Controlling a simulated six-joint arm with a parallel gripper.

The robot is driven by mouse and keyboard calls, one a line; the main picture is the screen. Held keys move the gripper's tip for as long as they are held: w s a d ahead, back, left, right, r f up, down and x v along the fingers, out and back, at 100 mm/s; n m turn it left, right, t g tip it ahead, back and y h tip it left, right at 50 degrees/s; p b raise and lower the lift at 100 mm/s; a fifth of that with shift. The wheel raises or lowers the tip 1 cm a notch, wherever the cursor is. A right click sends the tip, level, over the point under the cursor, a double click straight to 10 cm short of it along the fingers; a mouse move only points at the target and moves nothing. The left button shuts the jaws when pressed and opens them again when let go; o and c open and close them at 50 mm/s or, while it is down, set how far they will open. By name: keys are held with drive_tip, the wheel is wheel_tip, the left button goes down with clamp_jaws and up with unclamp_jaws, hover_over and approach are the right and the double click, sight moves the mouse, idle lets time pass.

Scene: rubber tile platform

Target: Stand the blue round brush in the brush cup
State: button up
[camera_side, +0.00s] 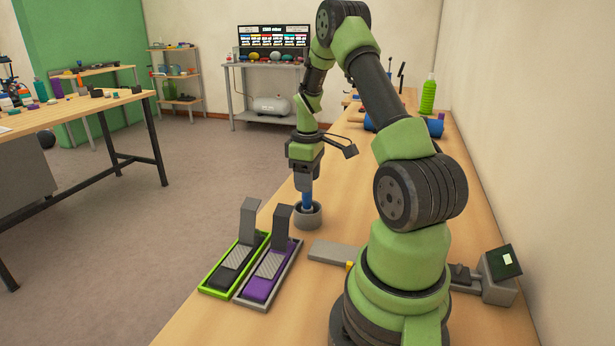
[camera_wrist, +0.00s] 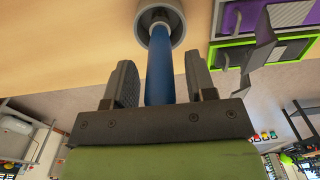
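The blue round brush (camera_side: 307,199) stands about upright with its lower end inside the grey brush cup (camera_side: 308,220). In the wrist view the blue handle (camera_wrist: 160,72) runs from between my fingers down into the round cup (camera_wrist: 177,38). My gripper (camera_side: 306,182) is right above the cup, pointing down. In the wrist view my gripper (camera_wrist: 159,62) has one finger on each side of the handle, with a narrow gap showing on both sides, so it looks open around the brush. The brush's upper end is hidden by the gripper, and its bottom inside the cup is mostly hidden.
A green-edged tray (camera_side: 207,291) and a grey tray with a purple inside (camera_side: 258,289) lie left of the cup, each with an upright grey bracket. A flat grey plate (camera_side: 335,252) lies to the right.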

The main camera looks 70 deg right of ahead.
drive_tip(key=shift+r, duration=0.1)
drive_tip(key=r, duration=0.9)
drive_tip(key=shift+s+d+r, duration=0.1)
drive_tip(key=shift+d+r, duration=0.15)
drive_tip(key=shift+r, duration=0.15)
drive_tip(key=w+a+r+m+t, duration=0.1)
drive_tip(key=w+a+r+t, duration=0.15)
drive_tip(key=a+r, duration=0.75)
drive_tip(key=s+a+m+t, duration=0.1)
drive_tip(key=s+a, duration=0.2)
drive_tip(key=a, duration=0.3)
drive_tip(key=s+a+m+t+y, duration=0.1)
drive_tip(key=s+a+t, duration=0.1)
drive_tip(key=a, duration=0.5)
drive_tip(key=s+a+r+m+t+y, duration=0.1)
drive_tip(key=s+a, duration=0.3)
drive_tip(key=a, duration=0.2)
drive_tip(key=shift+s+a+t, duration=0.3)
drive_tip(key=shift+a+t, duration=0.05)
drive_tip(key=shift+a, duration=0.05)
